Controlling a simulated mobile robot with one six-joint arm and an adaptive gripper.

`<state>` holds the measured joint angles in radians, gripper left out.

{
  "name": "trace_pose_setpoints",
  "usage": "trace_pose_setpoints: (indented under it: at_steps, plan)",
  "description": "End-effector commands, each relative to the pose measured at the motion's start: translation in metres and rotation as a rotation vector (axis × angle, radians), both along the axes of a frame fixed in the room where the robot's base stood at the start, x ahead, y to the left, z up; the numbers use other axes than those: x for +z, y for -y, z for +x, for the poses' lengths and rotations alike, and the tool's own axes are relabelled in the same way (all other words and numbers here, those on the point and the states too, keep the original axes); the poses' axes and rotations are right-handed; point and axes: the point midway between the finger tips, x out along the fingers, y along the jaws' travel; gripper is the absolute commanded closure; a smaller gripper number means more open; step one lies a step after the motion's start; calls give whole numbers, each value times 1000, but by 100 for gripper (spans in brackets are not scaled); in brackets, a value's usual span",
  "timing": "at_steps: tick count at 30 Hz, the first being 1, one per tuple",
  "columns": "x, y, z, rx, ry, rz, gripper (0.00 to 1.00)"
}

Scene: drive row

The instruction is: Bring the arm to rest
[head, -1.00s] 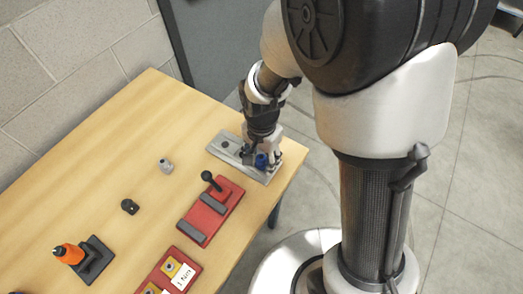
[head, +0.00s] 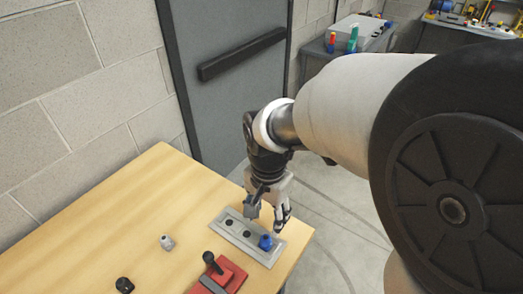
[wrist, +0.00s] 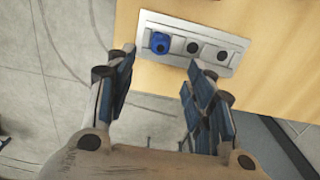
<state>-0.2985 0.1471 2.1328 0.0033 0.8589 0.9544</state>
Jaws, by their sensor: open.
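My gripper (head: 268,212) is open and empty, above the table's right corner beside the metal plate. In the wrist view, its two spread fingers (wrist: 160,66) point toward the plate, with nothing between them. A blue knob-like piece (head: 265,242) stands in the right-hand place of the grey metal plate (head: 237,228). The wrist view shows the blue piece (wrist: 160,43) apart from the fingers, with two dark round holes in the plate beside it. My arm reaches in from the right.
The wooden table (head: 120,215) carries a red fixture with a black knob (head: 222,277), a small grey piece (head: 167,242) and a black piece (head: 124,285). A grey door (head: 235,100) is behind. Another bench (head: 345,45) stands farther back. Floor beside the table is clear.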

Motion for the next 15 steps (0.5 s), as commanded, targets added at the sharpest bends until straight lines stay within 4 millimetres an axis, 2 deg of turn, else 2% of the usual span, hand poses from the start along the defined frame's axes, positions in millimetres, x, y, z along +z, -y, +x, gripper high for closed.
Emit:
trace_pose_setpoints:
  at_steps: [8, 11, 15]
  plan:
    - [2, 1, 0, 4, 5, 1, 51]
    - [14, 9, -5, 35, 28, 7, 51]
    - [48, 34, -25, 147, 108, 15, 51]
